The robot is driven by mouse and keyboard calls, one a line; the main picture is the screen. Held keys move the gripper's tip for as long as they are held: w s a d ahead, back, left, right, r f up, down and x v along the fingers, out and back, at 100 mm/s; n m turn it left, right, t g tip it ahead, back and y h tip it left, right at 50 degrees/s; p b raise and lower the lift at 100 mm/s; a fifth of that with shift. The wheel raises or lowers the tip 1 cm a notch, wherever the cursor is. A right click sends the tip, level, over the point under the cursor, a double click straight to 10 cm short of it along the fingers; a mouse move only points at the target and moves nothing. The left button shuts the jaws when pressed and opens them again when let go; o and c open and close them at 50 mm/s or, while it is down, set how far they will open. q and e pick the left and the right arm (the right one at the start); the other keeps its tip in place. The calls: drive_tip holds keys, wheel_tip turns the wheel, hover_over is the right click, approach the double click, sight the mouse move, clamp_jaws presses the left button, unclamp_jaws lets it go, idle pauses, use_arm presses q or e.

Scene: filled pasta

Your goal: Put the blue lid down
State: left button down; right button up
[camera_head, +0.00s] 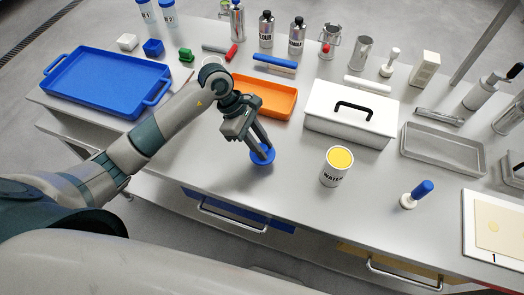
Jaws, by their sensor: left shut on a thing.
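The blue lid (263,157) is a small round disc low over the grey table, near its front edge. My left gripper (261,150) is shut on the blue lid from above, with its fingers pointing down. I cannot tell whether the lid touches the tabletop. A white can labelled WATER (336,167) stands upright to the right of the lid, and its yellow top surface shows. My right gripper is not in view.
An orange tray (268,113) and a white box (313,125) with a black handle lie behind. A blue tray (68,94) is far left. Bare tabletop (290,195) surrounds the lid.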

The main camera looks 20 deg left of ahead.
use_arm(q)
drive_tip(key=shift+f+p, duration=0.45)
drive_tip(key=shift+f, duration=0.15)
wheel_tip(320, 180, down, 2)
drive_tip(key=shift+p, duration=0.5)
drive_tip(key=shift+f, duration=0.4)
drive_tip(key=shift+f, duration=0.1)
drive_tip(key=shift+f, duration=0.1)
drive_tip(key=c, duration=1.5)
unclamp_jaws()
